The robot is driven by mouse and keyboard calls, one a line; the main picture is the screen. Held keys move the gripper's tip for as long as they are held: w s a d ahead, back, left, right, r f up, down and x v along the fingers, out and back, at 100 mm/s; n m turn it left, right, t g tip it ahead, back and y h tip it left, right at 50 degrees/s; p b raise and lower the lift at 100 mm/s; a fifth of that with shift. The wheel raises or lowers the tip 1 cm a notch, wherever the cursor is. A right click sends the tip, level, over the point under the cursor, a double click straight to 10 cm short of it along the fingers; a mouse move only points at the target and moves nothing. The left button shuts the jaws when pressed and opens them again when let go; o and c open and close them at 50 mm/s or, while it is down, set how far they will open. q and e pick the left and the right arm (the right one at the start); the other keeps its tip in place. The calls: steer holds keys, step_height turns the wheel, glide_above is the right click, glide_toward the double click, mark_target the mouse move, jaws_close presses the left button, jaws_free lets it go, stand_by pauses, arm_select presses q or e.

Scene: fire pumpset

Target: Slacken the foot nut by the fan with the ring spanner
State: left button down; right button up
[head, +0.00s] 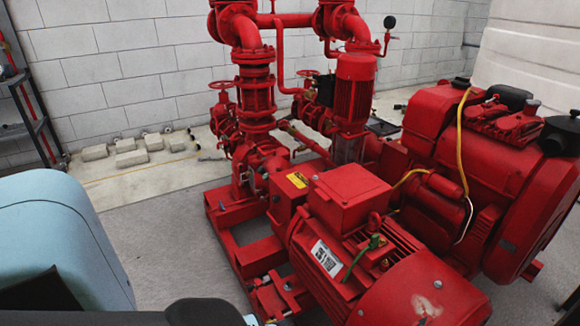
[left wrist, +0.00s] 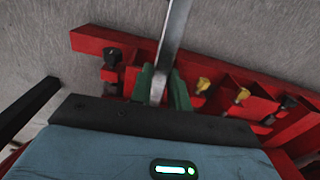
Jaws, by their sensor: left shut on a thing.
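My left gripper (left wrist: 162,88), with green fingertips, is shut on the bare metal shank of the ring spanner (left wrist: 174,38). The spanner runs up out of the left wrist view, so its far end is hidden. Below it lies the red base frame (left wrist: 225,78) with brass-coloured nuts (left wrist: 203,85) and (left wrist: 242,95) right of the fingers, and dark bolts (left wrist: 112,60) to the left. I cannot tell which nut is the one by the fan. In the head view the red motor (head: 355,265) has its rounded end cover (head: 425,300) at bottom right. My right gripper is not in view.
Red pump pipework (head: 257,95) and a vertical pump motor (head: 354,85) stand behind the motor. A large red engine (head: 480,170) stands at right with yellow cables. Grey floor (head: 150,225) is clear left of the frame. Loose blocks (head: 130,158) lie by the wall.

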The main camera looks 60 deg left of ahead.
arm_select(q)
steer(key=shift+f+b, duration=0.45)
steer(key=shift+f, duration=0.2)
steer(key=shift+f, duration=0.3)
steer(key=shift+f+b, duration=0.4)
steer(key=shift+b, duration=0.05)
steer(key=shift+d, duration=0.1)
stand_by(0.4)
